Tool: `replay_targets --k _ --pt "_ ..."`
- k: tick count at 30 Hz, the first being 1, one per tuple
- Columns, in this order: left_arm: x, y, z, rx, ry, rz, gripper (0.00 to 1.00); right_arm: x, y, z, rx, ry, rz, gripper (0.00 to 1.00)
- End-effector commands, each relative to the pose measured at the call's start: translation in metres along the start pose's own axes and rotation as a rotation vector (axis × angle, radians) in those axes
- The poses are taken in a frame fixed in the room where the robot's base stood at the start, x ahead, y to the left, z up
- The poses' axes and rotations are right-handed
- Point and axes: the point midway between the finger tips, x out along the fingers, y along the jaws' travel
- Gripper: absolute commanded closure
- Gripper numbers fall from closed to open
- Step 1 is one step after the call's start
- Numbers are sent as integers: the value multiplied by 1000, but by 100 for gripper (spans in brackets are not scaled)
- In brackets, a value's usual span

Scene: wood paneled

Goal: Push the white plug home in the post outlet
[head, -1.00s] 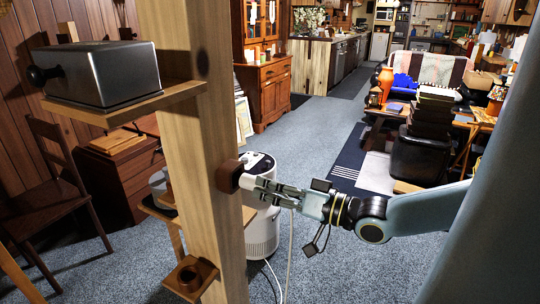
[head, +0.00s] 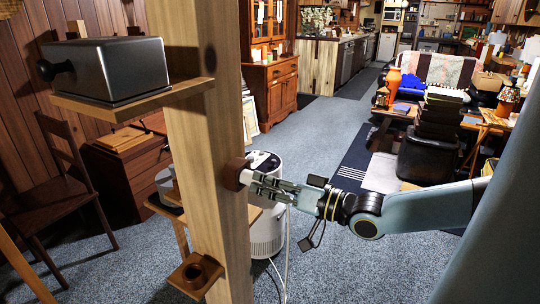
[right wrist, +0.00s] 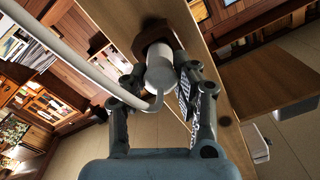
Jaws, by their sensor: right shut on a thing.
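The white plug (head: 245,178) points at the dark brown outlet (head: 233,174) on the side of the wooden post (head: 205,150). Its front end meets the outlet, and part of its white body still shows outside. In the right wrist view the plug (right wrist: 160,74) lies between the fingers, below the outlet (right wrist: 155,36), with its white cord (right wrist: 85,66) curving off to the upper left. My right gripper (head: 256,182) is shut on the plug from the right side of the post. The plug's prongs are hidden. My left gripper is out of view.
A shelf on the post carries a metal box (head: 105,68). A small wooden holder (head: 195,273) sticks out low on the post. A white cylindrical appliance (head: 266,228) stands behind the post.

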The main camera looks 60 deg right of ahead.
Motion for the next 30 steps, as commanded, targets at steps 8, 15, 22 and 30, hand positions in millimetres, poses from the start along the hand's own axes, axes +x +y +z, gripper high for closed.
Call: replay_targets --k 8,15,22,30 --pt "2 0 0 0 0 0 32 7 0 0 0 1 -1 100" --pt "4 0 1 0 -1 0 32 13 0 0 0 1 -1 100" --pt "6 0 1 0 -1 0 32 19 0 0 0 1 -1 100" --pt "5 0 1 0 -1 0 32 19 0 0 0 0 0 45"
